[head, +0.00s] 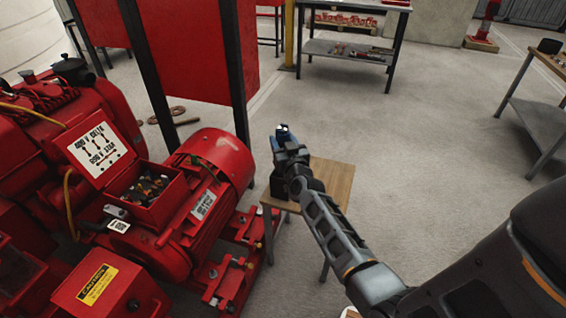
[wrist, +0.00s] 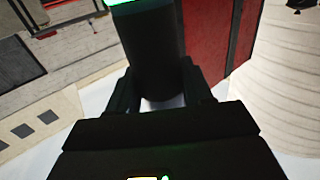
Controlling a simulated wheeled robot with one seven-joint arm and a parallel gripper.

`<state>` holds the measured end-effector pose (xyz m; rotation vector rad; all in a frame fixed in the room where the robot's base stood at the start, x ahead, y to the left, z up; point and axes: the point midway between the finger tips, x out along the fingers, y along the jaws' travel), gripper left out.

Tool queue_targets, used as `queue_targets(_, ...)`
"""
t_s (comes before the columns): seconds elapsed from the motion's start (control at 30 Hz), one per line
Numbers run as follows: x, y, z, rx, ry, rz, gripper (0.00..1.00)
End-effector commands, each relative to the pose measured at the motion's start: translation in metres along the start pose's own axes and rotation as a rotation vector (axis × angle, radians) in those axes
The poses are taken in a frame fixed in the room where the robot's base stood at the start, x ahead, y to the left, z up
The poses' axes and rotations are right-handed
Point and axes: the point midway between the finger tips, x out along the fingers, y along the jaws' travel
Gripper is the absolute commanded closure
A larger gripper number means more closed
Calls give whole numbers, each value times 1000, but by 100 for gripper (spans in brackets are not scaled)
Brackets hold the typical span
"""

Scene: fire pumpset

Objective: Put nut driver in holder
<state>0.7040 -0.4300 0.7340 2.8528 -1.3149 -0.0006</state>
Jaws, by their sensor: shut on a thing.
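My gripper (head: 287,140) is raised over a small wooden-topped table. In the wrist view, its two dark fingers (wrist: 158,98) are shut on a dark, thick, cylinder-like thing with a bright green end, which I take to be the nut driver (wrist: 155,50). In the head view the held thing is mostly hidden by the gripper; a small pale and blue tip shows at its top. A dark block (head: 277,183) shows just below the gripper at the table's left edge; I cannot tell whether it is the holder or part of what I hold.
The small wooden table (head: 335,178) stands beside a red motor (head: 210,165) and its base. A red panel (head: 205,50) on dark posts rises behind. A grey shelf table (head: 350,48) is at the back and another bench (head: 535,120) at right. The floor between is clear.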

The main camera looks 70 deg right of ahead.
Motion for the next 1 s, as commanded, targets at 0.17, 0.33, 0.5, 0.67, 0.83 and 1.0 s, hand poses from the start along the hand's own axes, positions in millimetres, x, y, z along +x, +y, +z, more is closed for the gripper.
queue_targets(0.17,1,0,9,0,5,1,86)
queue_targets(0.33,1,0,25,0,4,1,86)
queue_targets(0.5,1,0,43,0,5,0,86)
queue_targets(0.67,1,0,43,0,5,0,86)
queue_targets(0.83,1,0,43,0,5,0,86)
queue_targets(1.0,0,0,48,0,1,-1,48)
